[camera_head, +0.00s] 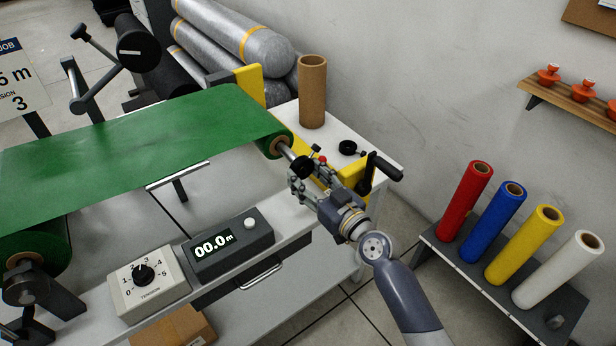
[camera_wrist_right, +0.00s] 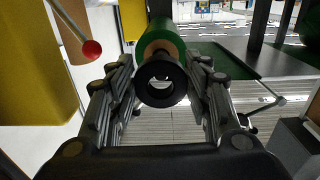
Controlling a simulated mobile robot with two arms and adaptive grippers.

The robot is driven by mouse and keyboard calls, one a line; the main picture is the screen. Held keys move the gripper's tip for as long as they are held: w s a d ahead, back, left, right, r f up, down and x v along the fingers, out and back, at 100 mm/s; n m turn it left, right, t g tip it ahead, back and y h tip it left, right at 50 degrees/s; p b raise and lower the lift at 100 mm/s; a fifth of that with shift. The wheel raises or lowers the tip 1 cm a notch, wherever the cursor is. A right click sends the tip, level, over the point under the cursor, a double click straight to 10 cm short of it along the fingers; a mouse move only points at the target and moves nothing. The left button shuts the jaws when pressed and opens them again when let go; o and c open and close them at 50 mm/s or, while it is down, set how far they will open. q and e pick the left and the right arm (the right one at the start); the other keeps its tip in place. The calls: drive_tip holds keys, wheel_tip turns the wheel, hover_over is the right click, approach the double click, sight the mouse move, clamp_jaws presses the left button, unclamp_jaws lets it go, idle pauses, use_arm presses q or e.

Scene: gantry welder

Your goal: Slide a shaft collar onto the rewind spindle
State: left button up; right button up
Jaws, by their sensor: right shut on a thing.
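My right gripper (camera_head: 301,172) is shut on a black shaft collar (camera_head: 303,166), at the near end of the rewind spindle (camera_head: 286,150). The spindle is a steel rod coming out of the cardboard core of the green roll (camera_head: 262,128). In the right wrist view the collar (camera_wrist_right: 160,84) is a black ring between both fingers, facing the core and roughly in line with it. Something pale shows through its bore. I cannot tell whether the collar is around the spindle tip or just in front of it. A second black collar (camera_head: 347,148) lies on the white table. My left gripper is not in view.
A yellow bracket (camera_head: 350,172) with a black crank handle (camera_head: 384,166) stands close right of my gripper. A red knob (camera_wrist_right: 91,48) is near the fingers. A cardboard tube (camera_head: 312,92) stands on the table. A counter box (camera_head: 229,243) and tension box (camera_head: 149,282) sit left.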

sight(289, 160)
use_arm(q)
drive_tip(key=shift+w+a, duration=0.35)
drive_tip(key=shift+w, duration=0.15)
use_arm(e)
drive_tip(key=shift+w+a, duration=0.2)
drive_tip(key=shift+w, duration=0.05)
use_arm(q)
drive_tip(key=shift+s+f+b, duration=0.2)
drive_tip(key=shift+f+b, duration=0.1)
use_arm(e)
drive_tip(key=shift+w+a, duration=0.4)
drive_tip(key=shift+w, duration=0.2)
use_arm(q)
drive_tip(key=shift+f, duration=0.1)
use_arm(e)
drive_tip(key=shift+w+a, duration=0.25)
drive_tip(key=shift+w, duration=0.05)
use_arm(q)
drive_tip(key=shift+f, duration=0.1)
use_arm(e)
drive_tip(key=shift+w+a, duration=0.2)
drive_tip(key=shift+w, duration=0.1)
use_arm(q)
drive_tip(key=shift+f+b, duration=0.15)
drive_tip(key=shift+b, duration=0.2)
use_arm(e)
drive_tip(key=shift+w+a, duration=0.25)
